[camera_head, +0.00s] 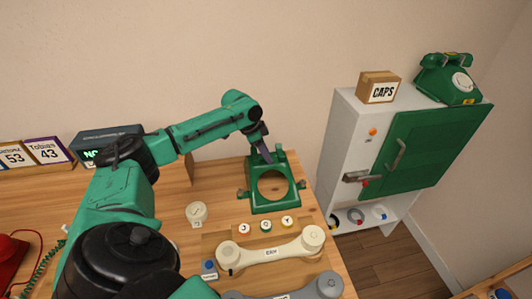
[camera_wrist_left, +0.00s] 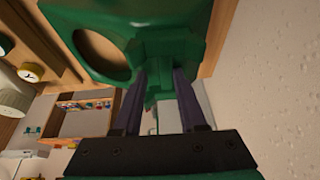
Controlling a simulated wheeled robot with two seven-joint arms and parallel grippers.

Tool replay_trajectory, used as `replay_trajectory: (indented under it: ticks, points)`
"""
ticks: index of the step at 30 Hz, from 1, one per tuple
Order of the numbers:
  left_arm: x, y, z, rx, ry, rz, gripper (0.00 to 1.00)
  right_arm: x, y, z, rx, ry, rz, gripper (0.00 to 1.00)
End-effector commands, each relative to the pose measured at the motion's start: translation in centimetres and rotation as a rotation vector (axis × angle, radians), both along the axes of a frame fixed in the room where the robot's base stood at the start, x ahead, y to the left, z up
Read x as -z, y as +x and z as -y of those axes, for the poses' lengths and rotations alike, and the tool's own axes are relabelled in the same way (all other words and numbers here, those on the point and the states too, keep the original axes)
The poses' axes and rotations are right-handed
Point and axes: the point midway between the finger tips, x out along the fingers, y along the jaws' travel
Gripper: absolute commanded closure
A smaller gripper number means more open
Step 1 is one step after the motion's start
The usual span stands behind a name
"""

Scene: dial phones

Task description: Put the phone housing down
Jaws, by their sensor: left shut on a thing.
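The green phone housing (camera_head: 272,207) is at the right part of the wooden table, with a large round hole in its front face. My left gripper (camera_head: 264,153) is shut on a part at its back edge. In the left wrist view the gripper's dark fingers (camera_wrist_left: 160,85) close on either side of a green block of the housing (camera_wrist_left: 112,18). I cannot tell whether the housing touches the table or hangs just above it. My right gripper is not in view.
The wooden table (camera_head: 228,179) holds a cream handset (camera_head: 268,254), a grey handset (camera_head: 285,292), small round caps (camera_head: 266,226) and a cream round part (camera_head: 197,212) near the housing. A cabinet (camera_head: 335,140) with a green door stands to the right, bearing a CAPS box (camera_head: 380,88) and a green phone (camera_head: 447,80).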

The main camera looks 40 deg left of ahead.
Motion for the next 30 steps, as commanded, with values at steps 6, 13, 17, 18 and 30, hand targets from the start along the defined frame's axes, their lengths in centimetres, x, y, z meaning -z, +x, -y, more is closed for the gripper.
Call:
replay_trajectory:
  ticks: [6, 13, 17, 18, 30]
  points:
    - [0.0, 0.0, 0.0, 0.0, 0.0, 0.0, 0.29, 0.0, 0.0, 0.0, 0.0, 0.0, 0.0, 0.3]
    - [-0.1, 0.0, 0.0, 0.0, 0.0, 0.0, 0.29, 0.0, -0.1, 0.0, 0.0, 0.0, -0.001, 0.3]
    - [-1.3, -0.4, -0.4, -0.001, 0.003, 0.001, 0.29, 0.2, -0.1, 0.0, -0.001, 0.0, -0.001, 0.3]
    - [-2.1, -0.6, -0.6, -0.002, 0.002, 0.003, 0.29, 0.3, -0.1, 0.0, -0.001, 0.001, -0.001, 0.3]
    - [-10.7, -3.5, -2.5, -0.001, 0.0, 0.001, 0.29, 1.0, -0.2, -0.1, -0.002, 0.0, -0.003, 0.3]
